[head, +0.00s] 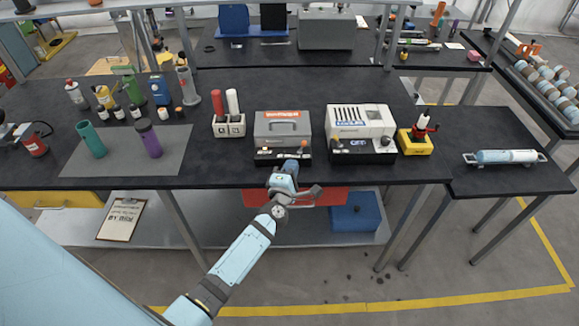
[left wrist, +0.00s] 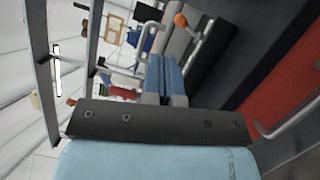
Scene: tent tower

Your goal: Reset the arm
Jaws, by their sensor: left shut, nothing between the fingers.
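My left arm reaches from the bottom of the head view toward the front edge of the black workbench (head: 225,172). My left gripper (head: 287,168) is at that edge, just in front of the grey machine with an orange label (head: 282,127). In the left wrist view its two blue fingers (left wrist: 165,75) lie side by side, shut and empty. An orange knob (left wrist: 180,20) shows beyond the fingertips. I cannot tell from these views whether the gripper touches the bench or machine. My right gripper is not in view.
A white machine (head: 360,121) stands right of the grey one, beside a yellow-based device (head: 415,143). A teal cup (head: 91,140) and purple cup (head: 149,139) stand on a grey mat (head: 115,165). A red drawer front (head: 325,197) is below the bench edge. Floor in front is clear.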

